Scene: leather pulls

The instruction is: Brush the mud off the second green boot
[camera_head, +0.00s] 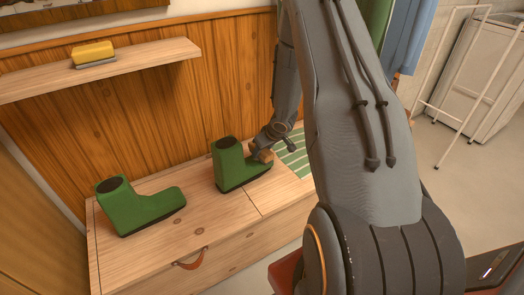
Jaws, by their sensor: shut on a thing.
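Two green boots stand upright on the wooden bench: one green boot (140,207) at the left and another green boot (230,160) near the middle. Both have dark openings and dark soles. My gripper (268,144) is at the toe side of the middle boot, shut on a small tan-brown thing (262,154), perhaps a brush. This thing is at the top of the boot's toe and seems to touch it. Its far side is hidden. I cannot make out mud on either boot at this size.
The wooden bench (175,240) has a leather pull (190,259) on its front. A green-striped cloth (296,158) lies right of the middle boot. A yellow block with a grey base (94,53) sits on the wall shelf (150,60). A white rack (455,85) stands at the right.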

